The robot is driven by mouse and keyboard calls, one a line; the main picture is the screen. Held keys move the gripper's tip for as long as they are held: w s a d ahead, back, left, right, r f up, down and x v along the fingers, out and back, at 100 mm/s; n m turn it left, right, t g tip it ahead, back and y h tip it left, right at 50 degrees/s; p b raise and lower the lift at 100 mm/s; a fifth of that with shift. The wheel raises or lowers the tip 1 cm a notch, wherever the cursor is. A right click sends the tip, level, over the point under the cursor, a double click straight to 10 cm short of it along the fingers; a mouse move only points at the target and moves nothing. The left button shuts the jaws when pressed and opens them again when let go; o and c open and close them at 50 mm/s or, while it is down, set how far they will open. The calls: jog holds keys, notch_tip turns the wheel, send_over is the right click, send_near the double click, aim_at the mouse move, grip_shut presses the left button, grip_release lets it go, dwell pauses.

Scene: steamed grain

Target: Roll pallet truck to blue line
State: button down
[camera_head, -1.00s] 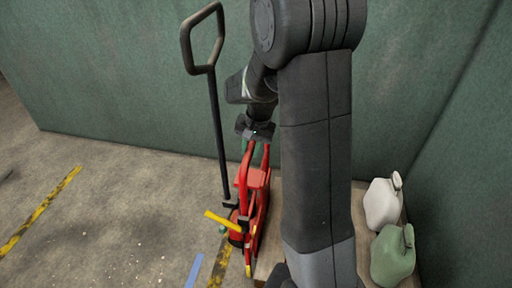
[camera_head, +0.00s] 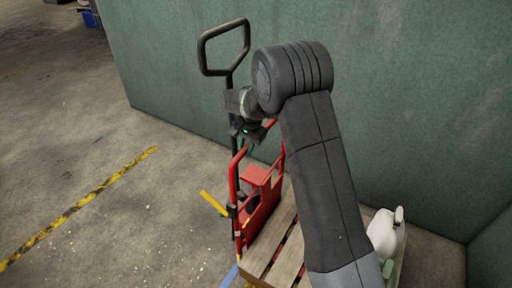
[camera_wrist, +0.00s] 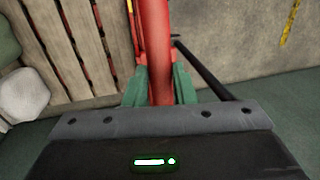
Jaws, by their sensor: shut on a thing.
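The red pallet truck (camera_head: 262,205) stands upright by the green wall, with its black loop handle (camera_head: 234,75) rising at its left. My gripper (camera_head: 254,132) is at the top of its red frame. In the wrist view my gripper (camera_wrist: 160,88) has its green fingers on both sides of a red bar (camera_wrist: 155,40) of the truck, shut on it. My arm hides part of the truck and load.
A wooden pallet (camera_head: 262,262) lies against the truck, bearing a white jug (camera_head: 382,235) and a mostly hidden green one. The green wall (camera_head: 400,110) is close behind. A yellow-black floor line (camera_head: 85,203) crosses open concrete at left.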

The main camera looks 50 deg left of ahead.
jog(key=shift+s+a, duration=0.2)
jog(key=shift+a, duration=0.5)
jog(key=c, duration=1.2)
grip_release()
jog(key=shift+c, duration=0.2)
notch_tip(320, 180, up, 14)
jog(key=d, duration=0.2)
jog(key=shift+w+d+f, duration=0.25)
jog(key=shift+w, duration=0.2)
jog(key=f, duration=0.4)
jog(key=a+f, duration=0.1)
jog(key=f, duration=0.4)
jog(key=s+a+f, duration=0.1)
jog(key=f, duration=0.3)
jog(key=shift+a+f, duration=0.15)
jog(key=shift+a, duration=0.1)
jog(key=shift+w+d+f, duration=0.1)
jog(key=shift+f, duration=0.1)
jog(key=shift+w+d, duration=0.1)
jog(key=shift+d, duration=0.35)
